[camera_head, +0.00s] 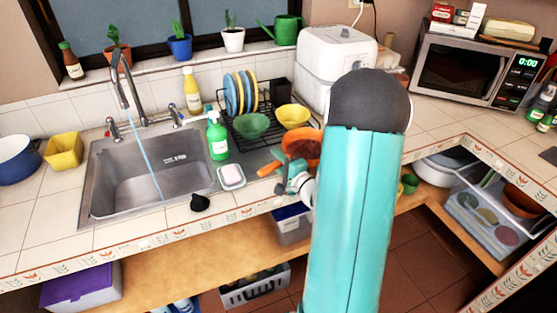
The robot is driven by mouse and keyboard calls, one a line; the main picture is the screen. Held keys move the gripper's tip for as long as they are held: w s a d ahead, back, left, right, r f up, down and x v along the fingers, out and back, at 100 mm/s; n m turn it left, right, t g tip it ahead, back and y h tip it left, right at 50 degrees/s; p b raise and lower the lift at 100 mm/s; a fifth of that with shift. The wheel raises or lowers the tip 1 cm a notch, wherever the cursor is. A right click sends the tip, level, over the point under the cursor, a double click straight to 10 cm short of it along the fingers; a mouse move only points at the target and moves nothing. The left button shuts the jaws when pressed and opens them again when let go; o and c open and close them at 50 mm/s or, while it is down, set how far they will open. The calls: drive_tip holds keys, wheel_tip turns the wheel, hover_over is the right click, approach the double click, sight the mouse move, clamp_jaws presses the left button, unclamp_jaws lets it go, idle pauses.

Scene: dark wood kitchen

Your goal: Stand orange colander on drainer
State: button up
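The orange colander (302,144) is right of the sink near the counter's front, its bowl partly hidden behind my arm. Its orange handle (268,169) points to the lower left. My gripper (281,168) is at the handle, close to the bowl. The fingers are small and partly hidden, so I cannot tell whether they are closed on it. The black wire drainer (233,133) stands behind, right of the sink. It holds blue and yellow plates (232,95), a green bowl (250,126) and a yellow bowl (293,116).
A green soap bottle (217,138) and a white soap dish (231,177) stand between the sink (150,170) and my gripper. Water runs from the tap (122,75). A black object (200,202) lies at the counter's front.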

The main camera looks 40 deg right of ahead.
drive_tip(key=shift+r, duration=0.1)
drive_tip(key=shift+s, duration=0.3)
drive_tip(key=s, duration=1.1)
drive_tip(key=a+r+n+g+y, duration=0.3)
drive_tip(key=a+n+g+y, duration=0.25)
drive_tip(key=a, duration=0.75)
drive_tip(key=a+r+n+g+y, duration=0.4)
drive_tip(key=a+n+g+y, duration=0.15)
drive_tip(key=a, duration=0.65)
drive_tip(key=s+a+r+n+g+h, duration=0.1)
drive_tip(key=s+a+n+g+h, duration=0.35)
drive_tip(key=s+n, duration=0.2)
wheel_tip(320, 180, up, 7)
drive_tip(key=s+d+n+t+h, duration=0.1)
drive_tip(key=n+t+h, duration=0.1)
drive_tip(key=h, duration=0.4)
drive_tip(key=shift+f+t, duration=0.15)
drive_tip(key=shift+t, duration=0.4)
